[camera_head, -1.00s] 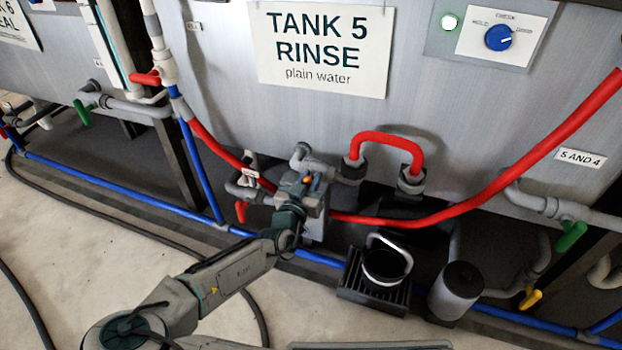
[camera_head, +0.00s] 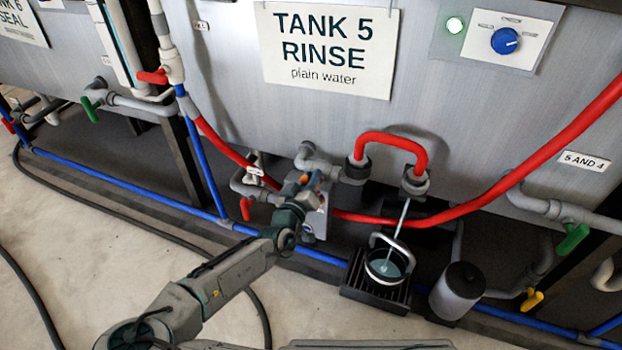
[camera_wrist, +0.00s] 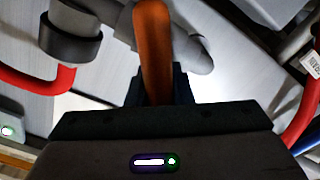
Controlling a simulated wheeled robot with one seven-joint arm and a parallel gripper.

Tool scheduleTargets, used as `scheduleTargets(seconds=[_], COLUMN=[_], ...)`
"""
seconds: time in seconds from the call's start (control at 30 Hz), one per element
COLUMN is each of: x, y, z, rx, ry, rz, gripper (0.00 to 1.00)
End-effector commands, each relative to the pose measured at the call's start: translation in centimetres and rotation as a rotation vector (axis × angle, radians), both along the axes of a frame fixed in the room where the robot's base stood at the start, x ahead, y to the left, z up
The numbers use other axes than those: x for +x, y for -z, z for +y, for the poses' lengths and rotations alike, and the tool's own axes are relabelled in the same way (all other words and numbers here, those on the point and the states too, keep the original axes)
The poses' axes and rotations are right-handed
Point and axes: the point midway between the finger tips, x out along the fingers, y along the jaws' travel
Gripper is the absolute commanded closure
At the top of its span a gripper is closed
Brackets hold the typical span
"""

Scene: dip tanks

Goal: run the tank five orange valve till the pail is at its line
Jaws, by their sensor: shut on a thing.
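My gripper (camera_head: 308,190) is at the pipework under the tank 5 sign (camera_head: 327,48). In the wrist view it is shut on the orange valve handle (camera_wrist: 153,50); only a little orange shows in the head view. A thin stream of water (camera_head: 403,217) runs from the grey outlet (camera_head: 415,183) below the red hose loop into the pail (camera_head: 386,278). The pail is dark with a pale raised handle and stands on a black slatted grate. Water shows inside it. I cannot make out its line or how the level stands against it.
A grey cylinder (camera_head: 457,291) stands just right of the pail. A red-handled valve (camera_head: 246,208) is left of my gripper; green (camera_head: 572,240) and yellow (camera_head: 532,299) ones are at right. A blue pipe runs low along the tanks. Open floor lies at front left.

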Motion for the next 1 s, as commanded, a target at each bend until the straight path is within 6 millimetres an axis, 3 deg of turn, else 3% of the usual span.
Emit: scheduleTargets(seconds=[0.37,0.4,0.47,0.77,1.0], x=[-0.1,-0.1,0.0,-0.1,-2.5], y=[0.1,0.1,0.1,0.0,-0.1], z=[0.0,0.0,0.0,0.1,1.0], rx=[-0.004,-0.004,-0.004,-0.003,-0.004], ry=[0.001,0.001,0.000,0.000,-0.004], rz=[0.005,0.005,0.004,0.003,0.002], gripper=[1.00,0.69,0.58,0.58,0.58])
